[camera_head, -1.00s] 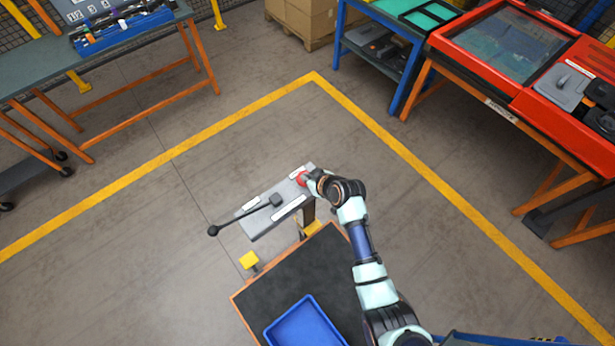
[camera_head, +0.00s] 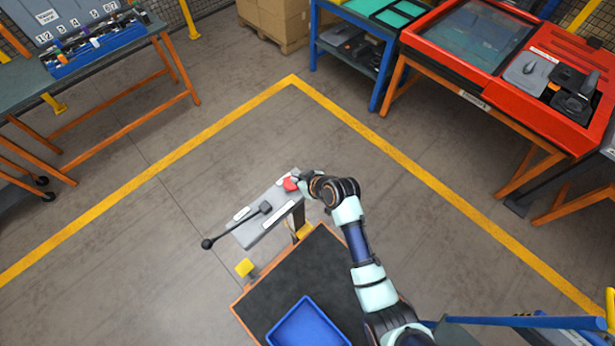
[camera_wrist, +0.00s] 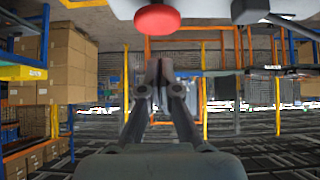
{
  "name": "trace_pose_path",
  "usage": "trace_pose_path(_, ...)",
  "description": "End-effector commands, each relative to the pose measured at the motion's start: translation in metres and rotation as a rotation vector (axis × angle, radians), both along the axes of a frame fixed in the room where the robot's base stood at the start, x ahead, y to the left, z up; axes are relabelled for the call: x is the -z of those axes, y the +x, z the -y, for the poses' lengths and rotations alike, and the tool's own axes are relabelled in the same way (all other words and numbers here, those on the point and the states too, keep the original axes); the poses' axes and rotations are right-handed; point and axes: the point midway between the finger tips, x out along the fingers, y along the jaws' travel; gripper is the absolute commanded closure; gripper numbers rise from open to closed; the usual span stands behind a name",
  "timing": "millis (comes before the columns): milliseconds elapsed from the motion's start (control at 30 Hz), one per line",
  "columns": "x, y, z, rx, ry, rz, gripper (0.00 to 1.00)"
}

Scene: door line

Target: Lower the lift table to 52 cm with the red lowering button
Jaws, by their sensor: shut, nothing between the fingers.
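The red button (camera_head: 290,184) sits at the far right end of a grey control panel (camera_head: 272,230). It also shows in the wrist view (camera_wrist: 157,18) at the top, as a round red cap. My gripper (camera_head: 304,184) is just right of the button in the head view. In the wrist view my gripper's fingers (camera_wrist: 159,65) are together and empty, with their tips below the red cap in the picture. I cannot tell whether they touch it. The lift table's dark top (camera_head: 290,282) has an orange edge and lies in front of the panel. No height reading is legible.
A black-knobbed lever (camera_head: 207,243) sticks out left of the panel. A blue bin (camera_head: 308,325) rests on the dark top. A red machine (camera_head: 505,70) and a workbench (camera_head: 85,75) stand farther off. The floor between is clear.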

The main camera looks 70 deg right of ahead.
Motion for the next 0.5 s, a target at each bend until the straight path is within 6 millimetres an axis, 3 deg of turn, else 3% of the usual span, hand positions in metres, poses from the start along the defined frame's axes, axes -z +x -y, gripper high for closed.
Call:
trace_pose_path(200, -0.033, -0.029, -0.016, 0.002, -0.003, 0.003, 1.00)
trace_pose_path(500, -0.048, -0.042, -0.024, 0.000, -0.002, 0.003, 1.00)
